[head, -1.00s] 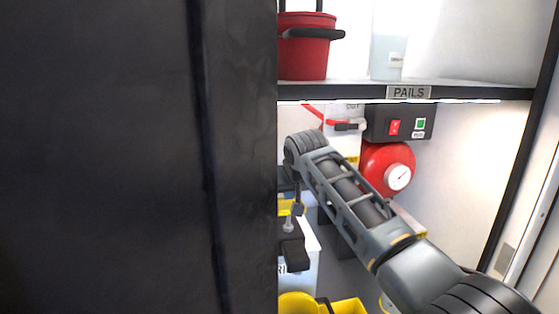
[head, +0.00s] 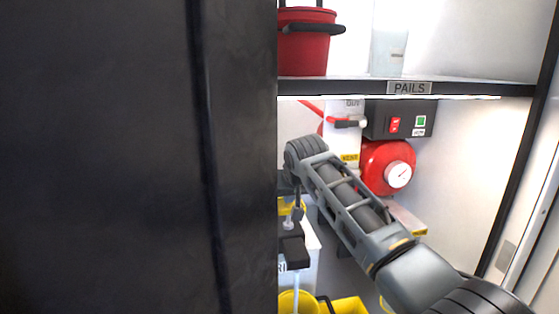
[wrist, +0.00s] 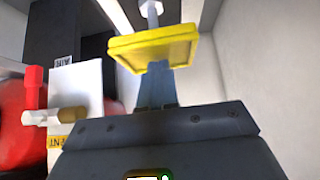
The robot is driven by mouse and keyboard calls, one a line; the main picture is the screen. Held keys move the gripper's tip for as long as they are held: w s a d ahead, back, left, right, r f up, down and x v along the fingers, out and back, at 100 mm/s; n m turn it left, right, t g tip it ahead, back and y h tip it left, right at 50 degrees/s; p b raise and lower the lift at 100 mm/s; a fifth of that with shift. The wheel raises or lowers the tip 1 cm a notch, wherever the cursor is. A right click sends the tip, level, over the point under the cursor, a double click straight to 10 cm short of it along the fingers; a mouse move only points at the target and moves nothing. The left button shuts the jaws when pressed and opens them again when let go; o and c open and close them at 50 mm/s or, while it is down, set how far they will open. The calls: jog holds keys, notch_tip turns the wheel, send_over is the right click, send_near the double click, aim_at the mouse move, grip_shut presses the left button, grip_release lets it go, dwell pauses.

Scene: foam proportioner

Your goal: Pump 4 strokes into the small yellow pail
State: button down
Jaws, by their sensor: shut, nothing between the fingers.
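The pump's black spout (head: 294,250) shows just right of a dark panel in the head view. A pale stream of liquid (head: 296,279) runs down from it. A yellow pail (head: 309,302) is below, at the bottom edge and partly cut off; its contents are hidden. In the wrist view, a yellow plate (wrist: 150,50) on a pale rod lies right at the tips of my gripper (wrist: 157,72). My gripper is shut and empty, and its fingertips seem to touch the plate.
The dark panel (head: 120,160) fills the head view's left half. A red pot (head: 304,52) stands on the shelf labelled PAILS (head: 460,90). Below are a switch box (head: 400,119), a red gauge drum (head: 378,165) and a red-handled valve (head: 345,124). A yellow tray (head: 350,305) sits low down.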

aim_at(290, 207)
jog(key=shift+f+b, duration=0.85)
jog(key=shift+f, duration=1.15)
jog(key=shift+r, duration=0.1)
jog(key=shift+r+p, duration=2.25)
jog(key=shift+r, duration=0.5)
jog(key=shift+f, duration=0.15)
jog(key=shift+s+f+b, duration=0.1)
jog(key=shift+f+b, duration=1.45)
jog(key=shift+f, duration=1.25)
jog(key=shift+r, duration=0.1)
